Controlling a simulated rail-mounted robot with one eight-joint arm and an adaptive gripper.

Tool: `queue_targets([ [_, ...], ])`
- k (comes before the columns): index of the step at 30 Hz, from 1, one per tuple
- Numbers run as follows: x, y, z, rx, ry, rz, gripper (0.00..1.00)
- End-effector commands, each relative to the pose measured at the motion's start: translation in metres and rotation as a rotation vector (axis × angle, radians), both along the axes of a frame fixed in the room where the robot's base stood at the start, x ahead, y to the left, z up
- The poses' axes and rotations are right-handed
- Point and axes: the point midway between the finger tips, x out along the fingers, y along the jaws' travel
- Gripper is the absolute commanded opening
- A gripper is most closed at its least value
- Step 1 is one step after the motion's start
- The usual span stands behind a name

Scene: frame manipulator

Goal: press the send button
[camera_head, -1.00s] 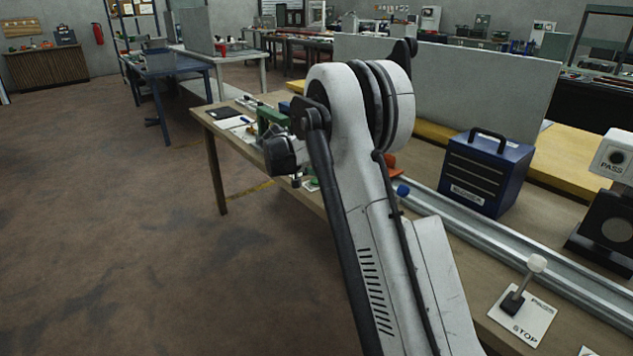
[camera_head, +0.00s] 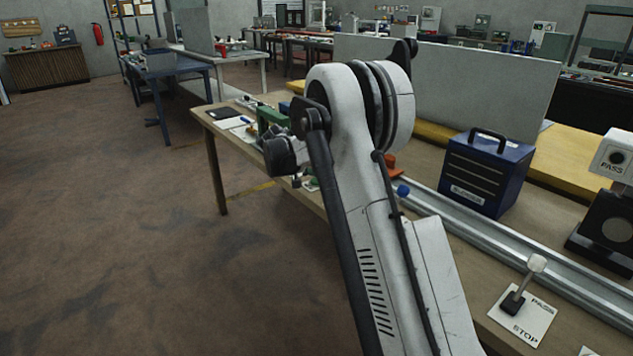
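No button marked "send" can be made out in the head view. My gripper (camera_head: 296,182) hangs at the far end of my arm, over the table's left part. Only a small dark tip of it shows below the wrist, and its fingers are too small and hidden to judge. My arm covers the middle of the table.
The wooden table (camera_head: 470,262) carries a metal rail (camera_head: 500,247), a blue box (camera_head: 487,170), a lever plate marked STOP (camera_head: 530,325) and a device marked PASS (camera_head: 614,157). A green fixture (camera_head: 270,117) stands beyond my wrist. A grey panel (camera_head: 450,85) stands behind. Open floor lies left.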

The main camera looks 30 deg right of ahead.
Motion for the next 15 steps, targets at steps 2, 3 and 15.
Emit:
queue_targets([
  [2,0.0000,0.0000,-0.0036,0.000,0.000,0.000,0.00],
  [3,0.0001,0.0000,-0.0051,0.000,0.000,0.000,0.00],
  [15,0.0000,0.0000,-0.0071,0.000,0.000,0.000,0.00],
])
